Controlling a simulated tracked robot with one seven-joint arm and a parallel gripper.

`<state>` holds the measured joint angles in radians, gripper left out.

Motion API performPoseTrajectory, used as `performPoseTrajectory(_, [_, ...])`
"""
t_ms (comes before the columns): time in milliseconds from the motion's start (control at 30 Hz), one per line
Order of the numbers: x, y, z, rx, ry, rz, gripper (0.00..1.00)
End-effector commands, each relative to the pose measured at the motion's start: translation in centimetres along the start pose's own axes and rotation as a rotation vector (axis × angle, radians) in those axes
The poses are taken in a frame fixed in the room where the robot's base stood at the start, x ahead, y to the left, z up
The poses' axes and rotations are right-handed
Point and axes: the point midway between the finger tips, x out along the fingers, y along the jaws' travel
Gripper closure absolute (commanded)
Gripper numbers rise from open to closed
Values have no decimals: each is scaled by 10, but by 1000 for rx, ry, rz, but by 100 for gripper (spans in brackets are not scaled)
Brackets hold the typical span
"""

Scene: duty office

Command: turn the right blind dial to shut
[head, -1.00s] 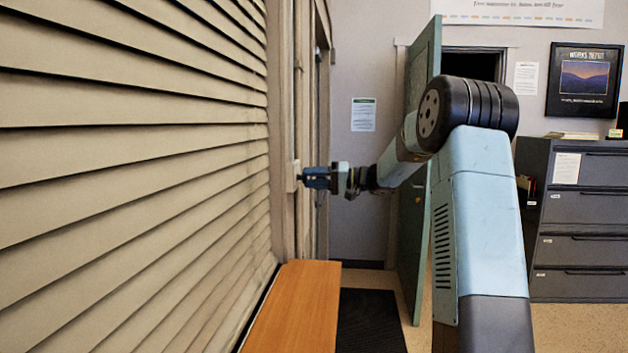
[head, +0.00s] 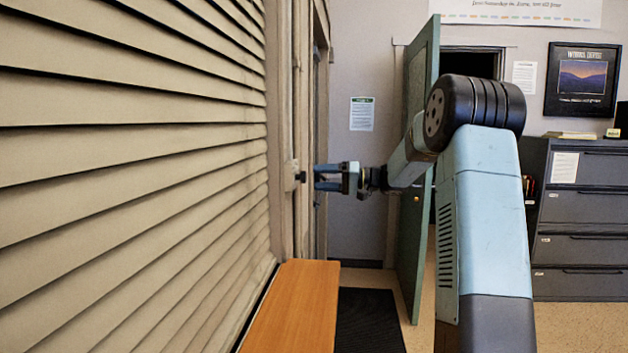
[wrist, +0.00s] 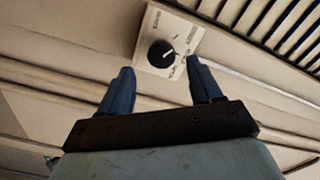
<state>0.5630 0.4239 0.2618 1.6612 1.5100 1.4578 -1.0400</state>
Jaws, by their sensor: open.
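The blind dial is a round black knob (wrist: 162,54) with a white pointer line on a pale square plate (wrist: 188,37), in the wrist view. In the head view the black knob (head: 301,177) sticks out from the window frame. My gripper (wrist: 158,76) is open and empty, its two blue fingers spread on either side below the knob and apart from it. In the head view my gripper (head: 318,177) is just right of the knob, with a small gap. The plate's lettering is too small to read. The blind (head: 130,160) has tan slats with thin dark gaps between them.
An orange-brown wooden ledge (head: 295,305) runs below the blind. A green door (head: 420,170) stands ajar behind my arm. A dark mat (head: 368,322) lies on the floor. Grey drawer cabinets (head: 585,220) stand at the right.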

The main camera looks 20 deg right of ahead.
Motion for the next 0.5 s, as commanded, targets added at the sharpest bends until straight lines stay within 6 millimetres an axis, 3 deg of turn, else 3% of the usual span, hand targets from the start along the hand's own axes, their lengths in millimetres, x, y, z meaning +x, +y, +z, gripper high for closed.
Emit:
performPoseTrajectory(300, [-64,1,0,1,3,2,36])
performPoseTrajectory(500, [-91,2,0,2,2,1,36])
